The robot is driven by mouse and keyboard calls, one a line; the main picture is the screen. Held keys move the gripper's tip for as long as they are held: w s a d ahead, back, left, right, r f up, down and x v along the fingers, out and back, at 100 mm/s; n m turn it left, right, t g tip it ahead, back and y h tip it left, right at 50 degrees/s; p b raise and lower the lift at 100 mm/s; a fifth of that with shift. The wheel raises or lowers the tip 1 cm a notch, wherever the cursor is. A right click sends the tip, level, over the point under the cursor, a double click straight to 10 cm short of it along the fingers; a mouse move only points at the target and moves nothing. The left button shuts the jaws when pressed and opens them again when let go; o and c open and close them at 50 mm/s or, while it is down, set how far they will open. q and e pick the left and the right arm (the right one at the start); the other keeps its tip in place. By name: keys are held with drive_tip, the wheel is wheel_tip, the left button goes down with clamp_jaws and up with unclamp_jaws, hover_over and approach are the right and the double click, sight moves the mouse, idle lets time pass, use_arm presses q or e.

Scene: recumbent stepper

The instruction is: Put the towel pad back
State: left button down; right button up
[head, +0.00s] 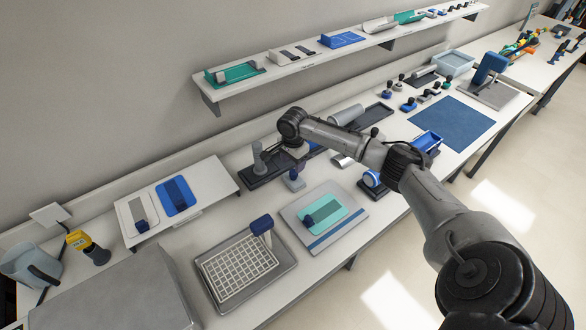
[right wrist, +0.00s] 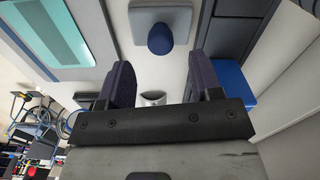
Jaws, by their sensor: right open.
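No item is clearly marked as the towel pad. A teal pad (head: 325,207) with a darker teal block on it lies on a light grey board (head: 318,240), and a blue pad (head: 176,195) lies on a white raised stand (head: 205,182). My right gripper (head: 298,153) is over the bench behind the grey board, partly hidden by its wrist. In the right wrist view, its dark fingers (right wrist: 163,72) are apart and empty. My left gripper is out of view.
A tray with a white grid (head: 238,268) and an upright blue-headed piece stands left of the grey board. A dark base with a grey post (head: 258,160) is close to my right gripper. A wall shelf (head: 300,64) runs above. A blue mat (head: 452,123) lies farther right.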

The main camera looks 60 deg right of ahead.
sight(293, 171)
wheel_tip(293, 171, up, 7)
drive_tip(key=shift+f+p, duration=0.2)
drive_tip(key=shift+p, duration=0.1)
drive_tip(key=shift+a, duration=0.1)
idle(0.6)
